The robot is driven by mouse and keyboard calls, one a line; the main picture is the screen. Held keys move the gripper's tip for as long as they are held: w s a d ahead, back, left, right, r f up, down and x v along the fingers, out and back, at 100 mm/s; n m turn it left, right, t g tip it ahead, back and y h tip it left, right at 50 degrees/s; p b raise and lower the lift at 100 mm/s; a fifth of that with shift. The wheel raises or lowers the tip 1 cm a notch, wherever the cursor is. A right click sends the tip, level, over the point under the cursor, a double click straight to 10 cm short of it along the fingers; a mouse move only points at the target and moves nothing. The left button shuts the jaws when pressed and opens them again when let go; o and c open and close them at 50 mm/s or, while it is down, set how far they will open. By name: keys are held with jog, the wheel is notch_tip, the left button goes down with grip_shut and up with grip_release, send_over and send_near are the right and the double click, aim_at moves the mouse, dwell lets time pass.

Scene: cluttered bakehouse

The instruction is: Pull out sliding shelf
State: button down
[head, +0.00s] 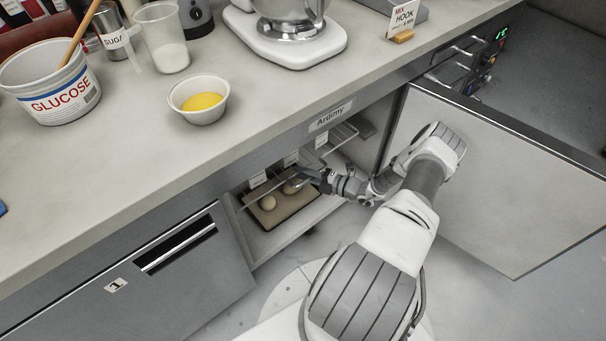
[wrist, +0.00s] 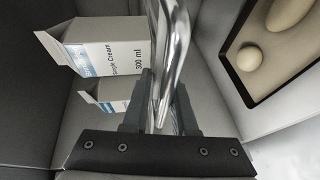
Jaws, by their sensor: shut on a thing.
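The sliding shelf is a chrome wire shelf (head: 268,192) inside the open cabinet under the counter. Its front wire runs across the opening in the head view. In the wrist view, shiny chrome rods (wrist: 172,45) of the shelf pass between the fingers. My gripper (head: 308,175) reaches into the cabinet opening and is shut on the shelf's front wire. The gripper also shows in the wrist view (wrist: 160,115). The back of the shelf is hidden under the counter.
A brown tray (head: 262,221) with pale dough pieces lies below the wire. Cream cartons (wrist: 110,52) stand in the cabinet. The cabinet door (head: 480,170) stands open at the right. A closed drawer front (head: 150,275) is left. The counter (head: 260,95) holds bowls, a tub and a mixer.

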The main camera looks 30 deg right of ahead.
jog(key=shift+s+f, duration=0.3)
jog(key=shift+f, duration=0.2)
jog(key=s+d+b, duration=0.1)
jog(key=s, duration=1.2)
jog(key=s+d+b, duration=0.1)
jog(key=s+d, duration=0.1)
jog(key=s, duration=1.1)
jog(key=shift+s+d, duration=0.3)
jog(key=c, duration=1)
grip_release()
jog(key=shift+o, duration=0.6)
jog(key=shift+w+r, duration=0.1)
jog(key=shift+r, duration=0.05)
jog(key=shift+r, duration=0.1)
jog(key=shift+d, duration=0.1)
